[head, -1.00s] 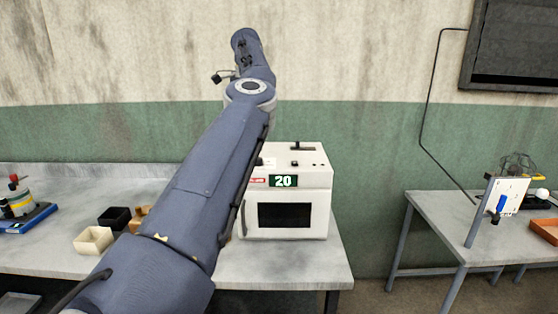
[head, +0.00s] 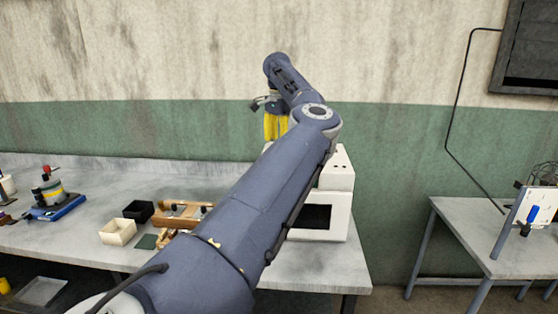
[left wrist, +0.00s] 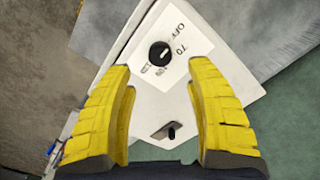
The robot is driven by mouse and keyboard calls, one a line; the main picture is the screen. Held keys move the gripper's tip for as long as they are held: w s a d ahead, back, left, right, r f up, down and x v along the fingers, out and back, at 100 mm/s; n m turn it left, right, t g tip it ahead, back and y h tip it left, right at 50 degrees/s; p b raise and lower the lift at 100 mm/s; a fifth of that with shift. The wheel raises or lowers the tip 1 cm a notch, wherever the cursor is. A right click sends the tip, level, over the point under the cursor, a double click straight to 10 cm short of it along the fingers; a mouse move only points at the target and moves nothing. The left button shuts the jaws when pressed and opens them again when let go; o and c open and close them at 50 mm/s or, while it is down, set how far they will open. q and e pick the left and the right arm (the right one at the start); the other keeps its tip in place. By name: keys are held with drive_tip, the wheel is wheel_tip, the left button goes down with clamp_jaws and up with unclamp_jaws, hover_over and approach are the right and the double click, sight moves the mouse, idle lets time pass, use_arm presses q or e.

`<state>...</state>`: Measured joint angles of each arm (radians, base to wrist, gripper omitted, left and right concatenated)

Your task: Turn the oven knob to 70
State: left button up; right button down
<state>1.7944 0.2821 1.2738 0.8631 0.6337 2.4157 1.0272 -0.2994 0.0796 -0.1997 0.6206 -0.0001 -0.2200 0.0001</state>
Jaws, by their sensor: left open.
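The white oven (head: 338,178) stands on the bench, partly hidden behind my left arm in the head view. Its display is hidden there. In the left wrist view the oven's top shows the round black knob (left wrist: 159,54) on a white label (left wrist: 184,38) with "OFF", "70" and further marks. My left gripper (head: 276,126) is above the oven, its yellow fingers pointing down. In the left wrist view the fingers (left wrist: 160,80) are spread apart and empty, with the knob seen between and beyond their tips. Which mark the knob points at is unclear. My right gripper is out of view.
A metal and black fitting (left wrist: 165,131) also sits on the oven top. Left of the oven are a wooden rack (head: 182,215), a cream box (head: 117,232) and a black box (head: 138,211). A second table (head: 480,235) stands to the right.

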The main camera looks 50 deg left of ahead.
use_arm(q)
drive_tip(key=shift+f, duration=3.6)
drive_tip(key=shift+o, duration=0.2)
clamp_jaws()
